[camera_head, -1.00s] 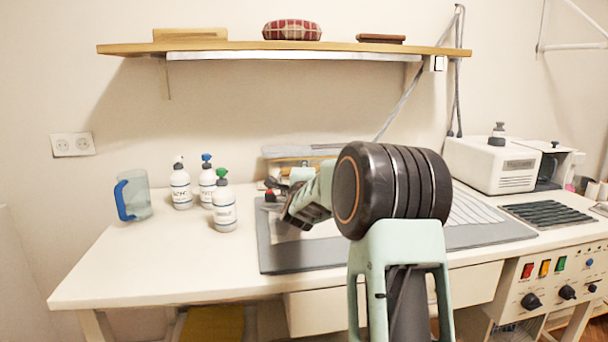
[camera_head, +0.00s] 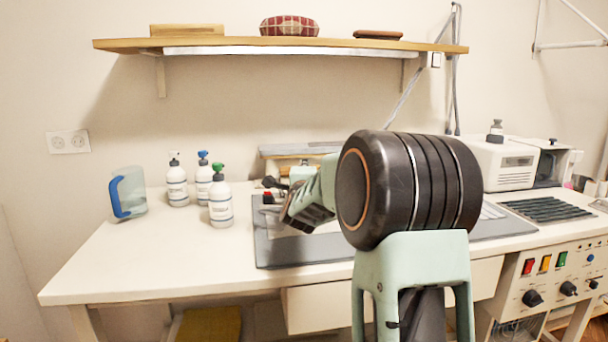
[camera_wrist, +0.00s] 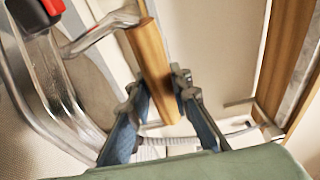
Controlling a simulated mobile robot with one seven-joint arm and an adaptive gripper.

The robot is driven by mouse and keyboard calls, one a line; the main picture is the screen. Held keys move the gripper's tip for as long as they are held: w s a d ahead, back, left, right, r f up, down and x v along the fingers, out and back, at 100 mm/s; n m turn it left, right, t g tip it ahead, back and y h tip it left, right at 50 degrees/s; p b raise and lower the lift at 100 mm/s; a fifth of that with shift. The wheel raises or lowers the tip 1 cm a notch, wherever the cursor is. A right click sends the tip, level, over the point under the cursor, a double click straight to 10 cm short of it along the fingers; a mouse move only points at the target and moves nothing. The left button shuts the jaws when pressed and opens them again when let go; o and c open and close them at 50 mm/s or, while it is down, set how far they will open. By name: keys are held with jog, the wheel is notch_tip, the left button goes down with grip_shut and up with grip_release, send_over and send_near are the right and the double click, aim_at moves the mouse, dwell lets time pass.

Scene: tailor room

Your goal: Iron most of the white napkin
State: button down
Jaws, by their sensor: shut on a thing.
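My gripper (camera_wrist: 158,84) is shut on the wooden handle (camera_wrist: 152,50) of the iron in the wrist view. The iron's metal body (camera_wrist: 45,80) fills the left side of that view, with a red part at the top. In the head view my gripper (camera_head: 303,208) is low over the left part of the grey mat (camera_head: 285,250). A small red and black part of the iron (camera_head: 268,197) shows beside it. A pale cloth, probably the white napkin (camera_head: 325,228), lies on the mat, mostly hidden behind my arm. I cannot tell whether the iron touches it.
Several pump bottles (camera_head: 220,205) and a clear jug with a blue handle (camera_head: 128,195) stand left of the mat. A white machine (camera_head: 505,165) and a control panel (camera_head: 560,275) are at the right. A wooden shelf (camera_head: 230,44) hangs above. The table's front left is clear.

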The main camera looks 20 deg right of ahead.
jog(key=shift+s+a+r+b, duration=0.2)
jog(key=shift+s+b, duration=0.25)
jog(key=shift+s, duration=0.25)
jog(key=shift+s+a+r+b, duration=0.1)
jog(key=shift+s+r+b, duration=0.1)
jog(key=shift+s+b, duration=0.4)
jog(key=shift+s, duration=0.25)
jog(key=d+b+v, duration=0.1)
jog(key=b+v, duration=0.2)
jog(key=v, duration=0.6)
jog(key=shift+s+d, duration=0.3)
jog(key=shift+d, duration=0.05)
dwell(0.9)
dwell(0.3)
